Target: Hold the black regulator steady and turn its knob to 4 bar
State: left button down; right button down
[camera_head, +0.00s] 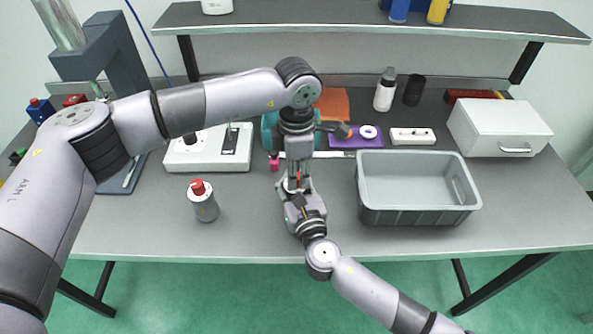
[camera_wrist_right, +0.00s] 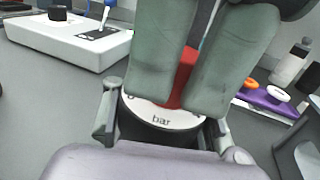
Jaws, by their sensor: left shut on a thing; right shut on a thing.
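In the right wrist view the black regulator (camera_wrist_right: 152,132) stands upright between the fingers of my right gripper (camera_wrist_right: 165,130), which is shut on its body. Its white dial face (camera_wrist_right: 160,117) shows the word "bar"; the pressure numbers are hidden or too small to read. The red knob (camera_wrist_right: 184,77) rises from the dial. My left gripper (camera_wrist_right: 183,90) comes down from above, shut on the knob, its grey-green fingers covering much of it. In the head view my left gripper (camera_head: 297,176) and right gripper (camera_head: 297,190) meet at the table's middle and mostly hide the regulator.
A grey bin (camera_head: 418,217) stands close on the right. A purple holder (camera_head: 347,142) and a white box (camera_head: 499,130) are farther back. The front table edge is clear.

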pick_arm(q)
jog(key=m, duration=0.4)
jog(key=shift+w+a+m, duration=0.1)
jog(key=shift+m, duration=0.2)
pick_arm(e)
jog(key=shift+f, duration=0.1)
pick_arm(q)
jog(key=m, duration=0.3)
jog(key=shift+m, duration=0.3)
jog(key=m, duration=0.7)
jog(key=shift+a, duration=0.15)
jog(key=m, duration=0.5)
jog(key=shift+m, duration=0.3)
pick_arm(e)
jog(key=shift+s, duration=0.1)
pick_arm(q)
jog(key=m, duration=0.6)
jog(key=c, duration=1.8)
grip_release()
jog(key=o, duration=0.4)
jog(key=shift+m, duration=0.3)
